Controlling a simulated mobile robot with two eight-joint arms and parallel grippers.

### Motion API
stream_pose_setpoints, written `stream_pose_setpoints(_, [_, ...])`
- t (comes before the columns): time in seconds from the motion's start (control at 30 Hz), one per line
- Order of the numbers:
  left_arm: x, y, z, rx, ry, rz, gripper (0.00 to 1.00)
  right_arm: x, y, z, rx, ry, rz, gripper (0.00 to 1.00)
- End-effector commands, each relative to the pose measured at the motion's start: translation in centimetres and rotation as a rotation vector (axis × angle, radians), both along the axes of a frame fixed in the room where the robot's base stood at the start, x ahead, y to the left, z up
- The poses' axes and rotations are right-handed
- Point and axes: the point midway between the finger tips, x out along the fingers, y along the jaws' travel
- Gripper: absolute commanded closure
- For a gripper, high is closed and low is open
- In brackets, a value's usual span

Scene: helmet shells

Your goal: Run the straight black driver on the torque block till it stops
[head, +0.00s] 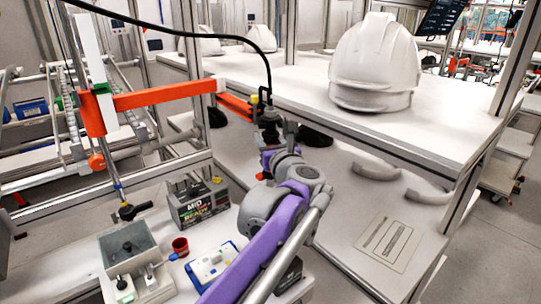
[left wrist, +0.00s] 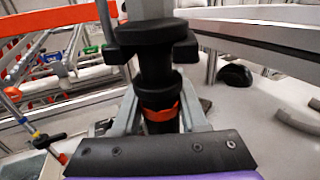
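The straight black driver (head: 268,118) stands upright at the end of a black cable in the head view, beside the orange arm. My left gripper (head: 277,135) is around its body. In the left wrist view the driver (left wrist: 157,75) stands between the two fingers of my left gripper (left wrist: 158,118), which close on it near an orange ring. The driver's lower tip is hidden behind my gripper. I cannot tell for sure which thing is the torque block; a blue-and-white device (head: 212,263) lies on the bench below, partly behind my arm. My right gripper is not in view.
A box marked MID READY (head: 197,205), a red cup (head: 180,247) and a grey bin (head: 128,244) stand on the bench. A second tool (head: 130,211) hangs at left below the orange arm (head: 165,95). White helmet shells (head: 374,62) sit on the upper shelf.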

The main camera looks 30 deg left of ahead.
Motion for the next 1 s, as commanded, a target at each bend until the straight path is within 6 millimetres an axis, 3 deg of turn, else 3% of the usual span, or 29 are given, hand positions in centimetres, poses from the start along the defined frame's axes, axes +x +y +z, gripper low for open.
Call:
stream_pose_setpoints(0.03, [0.0,0.0,0.1,0.001,0.000,0.000,0.66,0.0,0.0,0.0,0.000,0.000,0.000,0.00])
stream_pose_setpoints(0.23, [0.0,0.0,0.0,0.000,0.000,0.000,1.00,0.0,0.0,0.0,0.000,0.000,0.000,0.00])
stream_pose_setpoints(0.6, [-0.3,-0.3,0.0,-0.001,-0.001,-0.001,1.00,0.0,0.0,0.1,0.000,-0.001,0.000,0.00])
stream_pose_setpoints(1.0, [-5.0,-4.7,0.1,-0.001,-0.001,-0.004,1.00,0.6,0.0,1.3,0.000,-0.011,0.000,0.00])
